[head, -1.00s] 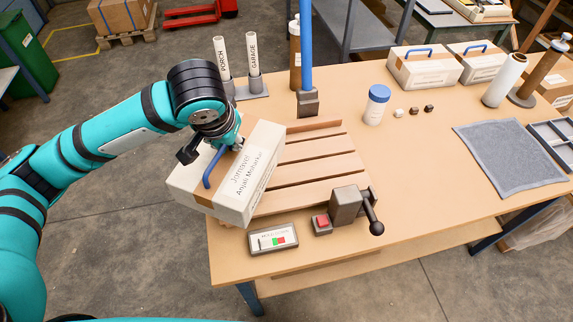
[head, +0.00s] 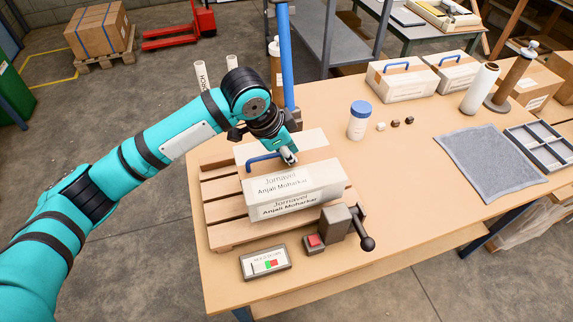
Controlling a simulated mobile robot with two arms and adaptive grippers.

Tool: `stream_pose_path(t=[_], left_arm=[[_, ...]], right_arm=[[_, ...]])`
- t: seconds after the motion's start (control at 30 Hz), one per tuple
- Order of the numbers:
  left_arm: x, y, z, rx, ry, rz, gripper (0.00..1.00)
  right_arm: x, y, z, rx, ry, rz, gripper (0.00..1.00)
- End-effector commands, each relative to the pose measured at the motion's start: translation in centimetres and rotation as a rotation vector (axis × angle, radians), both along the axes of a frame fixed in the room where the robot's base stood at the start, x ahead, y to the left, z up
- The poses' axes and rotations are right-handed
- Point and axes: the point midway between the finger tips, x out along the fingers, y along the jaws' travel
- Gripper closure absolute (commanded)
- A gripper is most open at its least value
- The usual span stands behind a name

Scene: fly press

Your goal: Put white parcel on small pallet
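The white parcel (head: 300,178) has a blue handle (head: 262,160) and a name label on its top and front. It is over the small wooden pallet (head: 228,233), covering most of its middle and right. Pallet slats show to the left and in front. I cannot tell whether the parcel touches the slats. My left gripper (head: 289,157) is at the right end of the handle and appears shut on it; the arm partly hides the fingers. My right gripper is not in view.
A blue post (head: 286,60) rises behind. A blue-lidded jar (head: 359,120), other parcels (head: 402,80) and a grey mat (head: 490,165) are right.

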Motion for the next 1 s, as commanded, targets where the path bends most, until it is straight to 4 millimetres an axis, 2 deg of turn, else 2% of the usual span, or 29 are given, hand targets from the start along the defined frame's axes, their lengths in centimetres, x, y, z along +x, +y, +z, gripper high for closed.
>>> stream_pose_path(t=[0.17,0.47,0.67,0.7,0.87,1.0], left_arm=[[0.1,-0.1,-0.7,-0.004,-0.006,0.001,1.0],[0.1,0.0,-4.1,-0.002,-0.003,0.002,1.0],[0.1,-0.1,-4.3,-0.004,-0.007,0.001,1.0],[0.0,0.0,-4.6,0.0,-0.001,0.002,0.88],[0.0,0.0,-4.6,0.0,-0.001,0.002,0.67],[0.0,0.0,-4.6,0.0,-0.001,0.002,0.67]], right_arm=[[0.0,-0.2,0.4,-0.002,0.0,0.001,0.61],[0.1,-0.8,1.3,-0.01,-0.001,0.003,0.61],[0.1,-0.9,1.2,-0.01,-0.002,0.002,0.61],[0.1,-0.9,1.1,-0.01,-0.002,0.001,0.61],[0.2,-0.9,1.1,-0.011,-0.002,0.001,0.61],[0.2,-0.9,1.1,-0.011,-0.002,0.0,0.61]])
